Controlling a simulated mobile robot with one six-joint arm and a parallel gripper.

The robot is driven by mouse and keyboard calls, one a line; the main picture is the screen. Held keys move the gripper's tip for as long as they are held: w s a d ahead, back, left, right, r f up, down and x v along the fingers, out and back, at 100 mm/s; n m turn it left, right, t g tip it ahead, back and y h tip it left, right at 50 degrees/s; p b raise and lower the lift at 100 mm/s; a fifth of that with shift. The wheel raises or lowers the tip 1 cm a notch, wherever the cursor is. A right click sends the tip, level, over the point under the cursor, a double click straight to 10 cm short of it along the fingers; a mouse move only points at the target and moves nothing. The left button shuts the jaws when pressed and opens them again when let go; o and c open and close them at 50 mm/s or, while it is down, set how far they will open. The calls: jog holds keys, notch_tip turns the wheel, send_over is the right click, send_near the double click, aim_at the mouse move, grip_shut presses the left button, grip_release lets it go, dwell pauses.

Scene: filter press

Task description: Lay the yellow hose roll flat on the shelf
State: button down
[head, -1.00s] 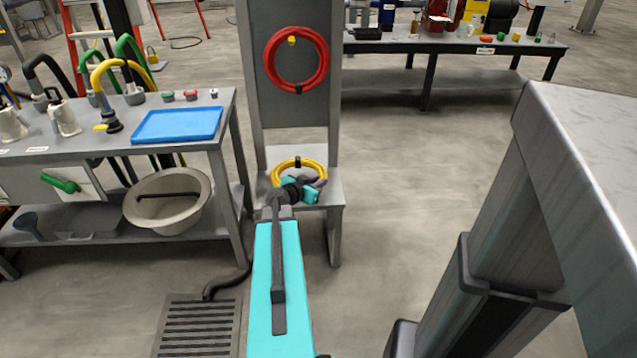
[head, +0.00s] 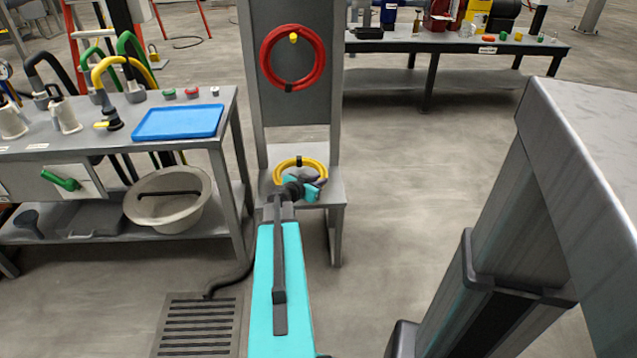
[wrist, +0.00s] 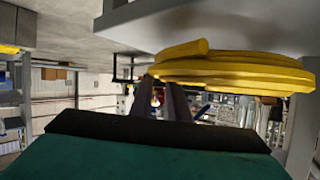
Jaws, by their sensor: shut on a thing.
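The yellow hose roll (head: 284,166) is a coil with a dark band, over the low grey shelf (head: 335,192) of the stand. It looks level, close above or on the shelf; I cannot tell whether it touches. My gripper (head: 306,187) is shut on the near side of the roll. In the wrist view, which appears upside down, the roll (wrist: 235,72) lies along the shelf surface (wrist: 225,28), with a loose hose end showing. The dark fingers (wrist: 176,102) reach to the roll's edge, and their tips are partly hidden.
A red hose roll (head: 319,62) hangs on the panel above the shelf. A workbench with a blue tray (head: 178,122) and a basin (head: 185,212) stands close on the left. A dark hose (head: 232,281) and floor grate (head: 198,325) lie in front.

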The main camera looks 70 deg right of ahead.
jog(key=shift+f+b, duration=1.1)
jog(key=shift+b, duration=0.4)
jog(key=c, duration=1.6)
grip_release()
jog(key=shift+f, duration=0.1)
jog(key=p+v, duration=0.3)
jog(key=v, duration=0.9)
jog(key=shift+d, duration=0.1)
